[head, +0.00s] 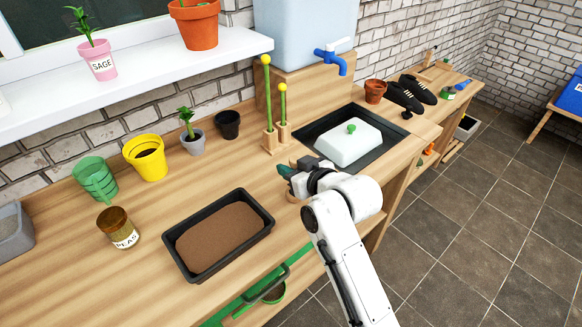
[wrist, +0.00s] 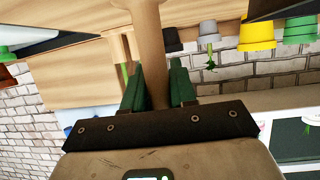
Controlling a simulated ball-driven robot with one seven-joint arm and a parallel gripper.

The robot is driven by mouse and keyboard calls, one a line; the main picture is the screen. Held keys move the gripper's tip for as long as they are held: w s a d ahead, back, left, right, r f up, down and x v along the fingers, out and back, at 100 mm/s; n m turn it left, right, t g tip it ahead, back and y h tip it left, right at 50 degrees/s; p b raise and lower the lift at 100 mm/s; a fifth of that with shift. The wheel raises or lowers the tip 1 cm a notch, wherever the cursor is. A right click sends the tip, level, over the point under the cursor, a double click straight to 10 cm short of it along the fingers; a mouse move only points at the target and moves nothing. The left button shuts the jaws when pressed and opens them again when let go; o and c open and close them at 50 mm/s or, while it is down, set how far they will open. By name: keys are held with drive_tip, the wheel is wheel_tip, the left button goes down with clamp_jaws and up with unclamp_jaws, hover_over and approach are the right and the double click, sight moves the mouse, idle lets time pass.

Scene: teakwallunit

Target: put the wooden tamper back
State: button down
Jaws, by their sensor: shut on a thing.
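My gripper (head: 284,170) is over the wooden worktop (head: 160,210), between the black soil tray (head: 218,232) and the sink. In the wrist view its two green fingers (wrist: 158,88) are shut on the light wooden shaft of the tamper (wrist: 152,45). In the head view my wrist covers most of the tamper; a small round tan part shows just below the gripper. I cannot tell whether it touches the worktop.
Two yellow-tipped green stakes in wooden blocks (head: 270,140) stand just behind the gripper. A sink (head: 310,138) holding a white lidded dish (head: 348,140) is to the right. Pots, a yellow bucket (head: 146,158) and a PEAS tin (head: 118,228) stand left.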

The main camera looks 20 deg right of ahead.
drive_tip(key=shift+f, duration=0.2)
drive_tip(key=shift+f, duration=0.15)
drive_tip(key=c, duration=0.9)
unclamp_jaws()
drive_tip(key=shift+r, duration=0.3)
drive_tip(key=shift+s+d, duration=0.1)
drive_tip(key=shift+s, duration=0.2)
drive_tip(key=v, duration=1.1)
drive_tip(key=shift+b, duration=0.3)
